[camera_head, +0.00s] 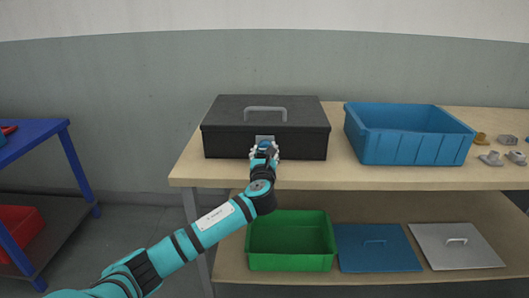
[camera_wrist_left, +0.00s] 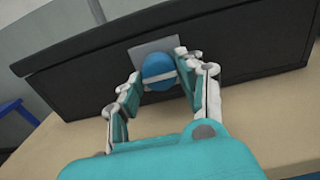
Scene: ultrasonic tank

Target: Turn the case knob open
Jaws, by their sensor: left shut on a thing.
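A black case (camera_head: 222,139) with a grey top handle (camera_head: 265,110) stands on the wooden table, lid down. Its front bears a grey plate with a round blue knob; the knob (camera_wrist_left: 158,71) shows in the left wrist view with a pale bar across its face, slightly tilted in that picture. My left gripper (camera_head: 264,152) is at the front of the case, with its fingers on either side of the knob, shut on it. In the left wrist view the gripper (camera_wrist_left: 157,80) reaches straight toward the plate (camera_wrist_left: 150,47). My right gripper is in neither view.
A blue bin (camera_head: 411,150) stands right of the case, with several small metal parts (camera_head: 493,158) beyond it. The lower shelf holds a green bin (camera_head: 290,262), a blue lid (camera_head: 375,258) and a grey lid (camera_head: 460,255). A blue-framed rack (camera_head: 84,168) stands at left.

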